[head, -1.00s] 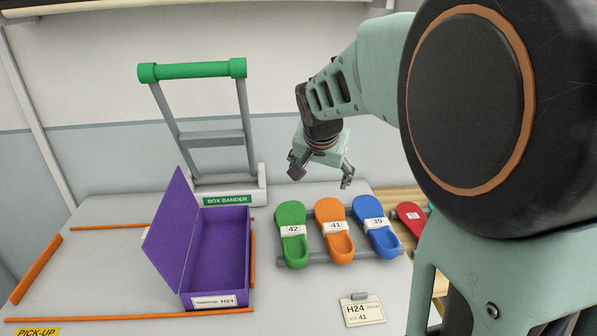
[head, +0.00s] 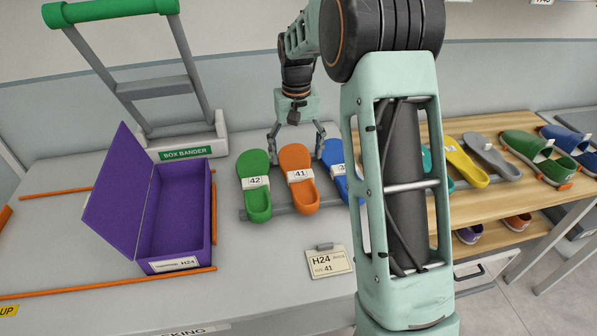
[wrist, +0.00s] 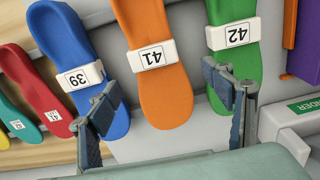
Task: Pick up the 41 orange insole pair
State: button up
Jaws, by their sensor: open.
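The orange insole pair (head: 297,185) with a white band marked 41 lies on a grey rack bar between the green pair and the blue pair. It also shows in the wrist view (wrist: 165,93), in the middle between my fingers. My gripper (head: 297,142) is open and empty at the far end of the orange pair, one finger toward the green side and one toward the blue side. In the wrist view my gripper (wrist: 165,125) has its fingers spread wider than the orange pair. I cannot tell whether they touch anything.
The green pair 42 (head: 255,190) and the blue pair 39 (head: 336,172) stand close on either side. An open purple box (head: 180,210) is at left, with the box bander (head: 185,152) behind it. An H24 card (head: 328,263) lies in front. A wooden shelf (head: 505,205) with footwear is at right.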

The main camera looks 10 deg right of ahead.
aim_at(298, 171)
jog(key=shift+w+d+f, duration=0.1)
jog(key=shift+f, duration=1.25)
jog(key=shift+d+f, duration=0.1)
jog(key=shift+f, duration=1.25)
jog(key=c, duration=1.2)
jog(key=shift+c, duration=0.3)
jog(key=shift+r, duration=0.15)
